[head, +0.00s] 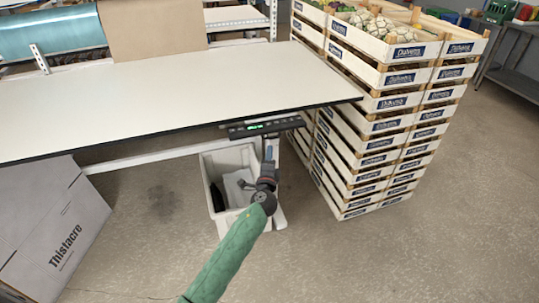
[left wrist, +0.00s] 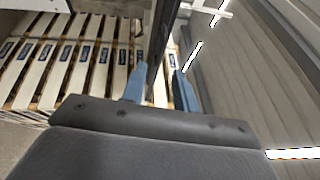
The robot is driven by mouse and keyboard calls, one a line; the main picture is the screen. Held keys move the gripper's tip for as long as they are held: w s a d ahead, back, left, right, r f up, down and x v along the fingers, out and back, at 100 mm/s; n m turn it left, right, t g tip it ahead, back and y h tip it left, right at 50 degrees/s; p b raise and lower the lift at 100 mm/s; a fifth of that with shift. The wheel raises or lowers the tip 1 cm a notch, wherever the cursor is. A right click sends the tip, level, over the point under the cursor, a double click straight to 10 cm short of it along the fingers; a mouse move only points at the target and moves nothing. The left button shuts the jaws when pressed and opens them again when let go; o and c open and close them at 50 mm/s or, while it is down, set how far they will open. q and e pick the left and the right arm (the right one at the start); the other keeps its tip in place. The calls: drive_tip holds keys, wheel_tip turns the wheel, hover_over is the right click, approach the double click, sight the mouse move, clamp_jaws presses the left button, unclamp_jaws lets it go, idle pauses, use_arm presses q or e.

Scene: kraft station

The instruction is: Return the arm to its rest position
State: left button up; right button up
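My left arm, in a green sleeve, reaches up from the bottom of the head view. Its gripper (head: 270,150) is just in front of the table's front edge, below the control panel (head: 262,127) with a green display. In the left wrist view the two blue fingers (left wrist: 159,72) stand apart, with a dark bar showing between them. I see no object held, and I cannot tell whether the fingers touch the bar. My right gripper is not in view.
The white table (head: 150,95) is mostly bare. Below it stands a white bin (head: 212,206) with dark items, beside my gripper. Tall stacks of wooden crates (head: 385,128) stand at right. A grey Thistacre box (head: 50,225) is at left. The floor at lower right is free.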

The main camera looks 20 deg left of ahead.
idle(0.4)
use_arm(q)
drive_tip(key=s+a+f+n+g+y, duration=0.2)
drive_tip(key=a+f+n+g, duration=0.3)
drive_tip(key=n, duration=0.5)
drive_tip(key=s+d+f+n+g+h, duration=0.25)
drive_tip(key=s+f, duration=0.25)
drive_tip(key=f, duration=0.3)
drive_tip(key=s+d+f+n+g+h, duration=0.1)
drive_tip(key=s+d+f+g, duration=0.25)
drive_tip(key=s+f, duration=0.3)
drive_tip(key=s+d+f+g+h, duration=0.1)
drive_tip(key=s+f+g, duration=0.1)
drive_tip(key=s+f, duration=0.5)
drive_tip(key=s+d+f+g+h, duration=0.1)
drive_tip(key=s+f, duration=0.5)
drive_tip(key=s, duration=1.1)
drive_tip(key=s+d+f+n+g+h, duration=0.1)
drive_tip(key=s+d+f+g, duration=0.1)
drive_tip(key=s+f+g, duration=0.2)
drive_tip(key=s+f, duration=0.3)
drive_tip(key=s, duration=0.5)
drive_tip(key=shift+d+f, duration=0.35)
drive_tip(key=shift+d, duration=0.05)
drive_tip(key=shift+s, duration=0.1)
